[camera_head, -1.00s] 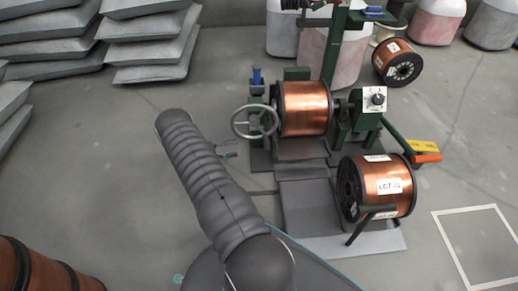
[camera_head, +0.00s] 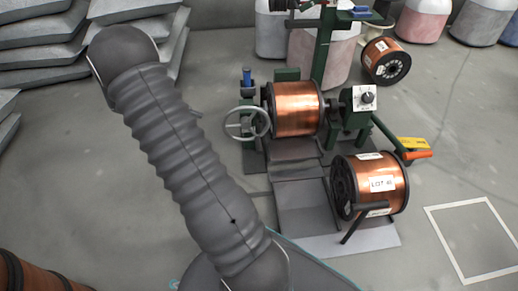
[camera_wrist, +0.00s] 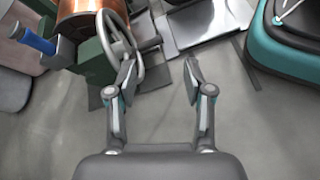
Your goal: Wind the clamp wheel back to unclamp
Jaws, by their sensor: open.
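The clamp wheel (camera_head: 229,123) is a grey spoked handwheel on the left side of the green winding stand, beside the mounted copper spool (camera_head: 297,108). In the wrist view the wheel (camera_wrist: 120,44) is at the upper left, seen at a slant. My gripper (camera_wrist: 158,78) is open and empty there. Its left finger overlaps the wheel's lower rim in the picture; I cannot tell whether they touch. The right finger is over bare floor. In the head view my arm hides most of the gripper; only a small dark tip shows left of the wheel.
A blue-topped handle (camera_head: 246,77) stands behind the wheel, and shows left of it in the wrist view (camera_wrist: 37,40). A labelled spool (camera_head: 381,186) sits in front of the stand, and another (camera_head: 386,60) behind it. Grey slabs (camera_head: 45,40) are stacked at the back left.

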